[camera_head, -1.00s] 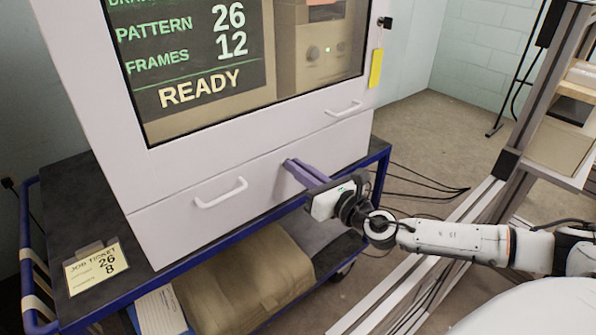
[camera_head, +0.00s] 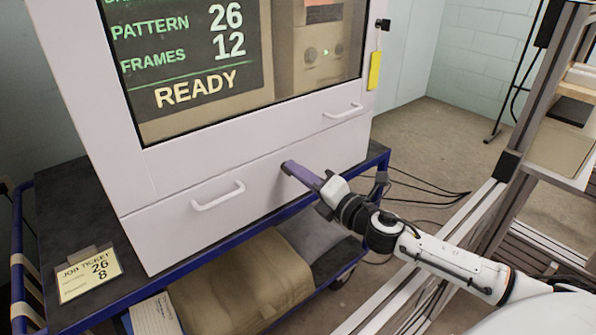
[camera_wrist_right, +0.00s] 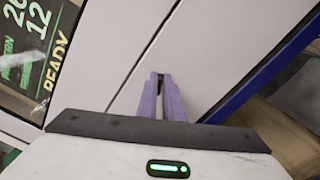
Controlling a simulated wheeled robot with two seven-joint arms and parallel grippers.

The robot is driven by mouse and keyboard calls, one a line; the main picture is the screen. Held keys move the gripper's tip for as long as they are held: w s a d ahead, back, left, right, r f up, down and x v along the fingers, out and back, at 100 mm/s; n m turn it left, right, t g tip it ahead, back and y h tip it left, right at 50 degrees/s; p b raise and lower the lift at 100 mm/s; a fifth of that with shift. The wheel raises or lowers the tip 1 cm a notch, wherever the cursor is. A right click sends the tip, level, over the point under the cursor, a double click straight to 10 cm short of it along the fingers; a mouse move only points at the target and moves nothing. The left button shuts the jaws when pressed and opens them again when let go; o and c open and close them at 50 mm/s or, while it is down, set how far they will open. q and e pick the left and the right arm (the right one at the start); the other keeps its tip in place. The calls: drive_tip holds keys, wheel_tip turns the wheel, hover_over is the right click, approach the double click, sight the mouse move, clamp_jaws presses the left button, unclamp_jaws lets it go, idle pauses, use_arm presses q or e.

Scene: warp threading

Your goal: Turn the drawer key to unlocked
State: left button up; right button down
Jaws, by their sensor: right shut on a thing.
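The drawer key is hidden between my right fingertips, at the drawer front. My right gripper (camera_head: 287,166) has purple fingers that reach the white drawer (camera_head: 262,197) just right of its handle (camera_head: 218,195). In the right wrist view the purple fingers (camera_wrist_right: 160,78) are close together at their tips, against the white panel, with a small dark thing between them. I cannot see which way the key points. My left gripper is in no view.
The white cabinet stands on a blue-edged cart (camera_head: 105,308) with a job ticket (camera_head: 88,274) at its left. A second handle (camera_head: 343,111) is on the panel above. A tan bundle (camera_head: 245,285) lies on the lower shelf. A metal frame (camera_head: 490,190) stands at the right.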

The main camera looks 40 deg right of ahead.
drive_tip(key=m+p, duration=0.2)
drive_tip(key=m, duration=0.3)
drive_tip(key=shift+f, duration=0.15)
drive_tip(key=shift+m, duration=0.3)
idle(0.3)
drive_tip(key=c, duration=2)
unclamp_jaws()
drive_tip(key=s, duration=0.7)
drive_tip(key=s+d, duration=0.1)
drive_tip(key=s, duration=0.2)
drive_tip(key=shift+s, duration=0.15)
